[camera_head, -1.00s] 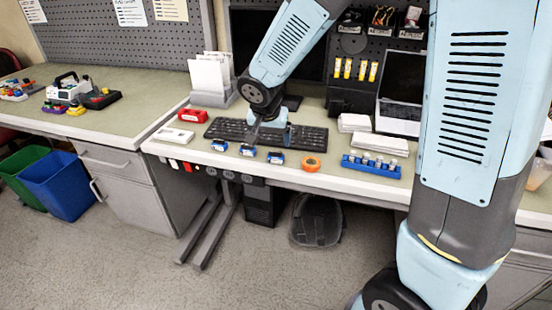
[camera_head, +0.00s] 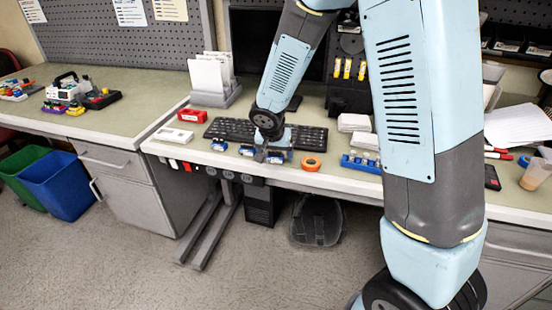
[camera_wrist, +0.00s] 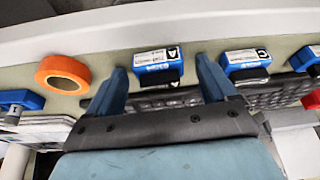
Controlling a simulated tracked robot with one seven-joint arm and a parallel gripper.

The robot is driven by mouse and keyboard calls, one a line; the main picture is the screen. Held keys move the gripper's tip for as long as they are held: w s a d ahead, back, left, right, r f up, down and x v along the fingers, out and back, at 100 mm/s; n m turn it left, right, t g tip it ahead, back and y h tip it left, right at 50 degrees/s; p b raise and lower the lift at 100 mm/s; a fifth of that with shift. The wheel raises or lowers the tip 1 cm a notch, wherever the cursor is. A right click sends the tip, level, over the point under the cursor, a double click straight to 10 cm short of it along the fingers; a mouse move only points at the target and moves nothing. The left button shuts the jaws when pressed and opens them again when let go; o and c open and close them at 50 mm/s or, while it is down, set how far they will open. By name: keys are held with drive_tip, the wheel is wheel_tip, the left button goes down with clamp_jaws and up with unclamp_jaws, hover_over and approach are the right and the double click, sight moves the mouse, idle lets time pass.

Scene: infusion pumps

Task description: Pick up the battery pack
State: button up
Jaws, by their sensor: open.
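Three small blue packs with white labels lie in a row along the front of the bench. In the wrist view, one is lettered A (camera_wrist: 157,68), one is lettered C (camera_wrist: 245,66), and the third (camera_wrist: 307,60) is cut by the right edge. In the head view the row shows a left pack (camera_head: 218,145), a middle pack (camera_head: 247,151) and a right pack (camera_head: 276,157), partly hidden by my gripper (camera_head: 263,156). My gripper, also in the wrist view (camera_wrist: 161,70), is open and empty. Its fingers appear on either side of pack A; whether they touch it is unclear.
An orange tape roll (camera_head: 312,163) lies right of the packs, and a black keyboard (camera_head: 228,129) behind them. A red block (camera_head: 192,115) and a white box (camera_head: 173,135) are to the left. A blue rack (camera_head: 359,163) stands right. The bench's front edge (camera_head: 240,174) is close.

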sight(275, 157)
drive_tip(key=shift+c, duration=0.2)
drive_tip(key=c, duration=1.2)
drive_tip(key=shift+o, duration=0.2)
drive_tip(key=shift+r, duration=0.3)
drive_tip(key=v, duration=0.3)
drive_tip(key=shift+w+d+r, duration=0.1)
drive_tip(key=shift+w+r, duration=0.1)
drive_tip(key=shift+r, duration=0.1)
drive_tip(key=s+r, duration=0.9)
drive_tip(key=s, duration=0.4)
drive_tip(key=shift+s+a, duration=0.15)
drive_tip(key=shift+a, duration=0.25)
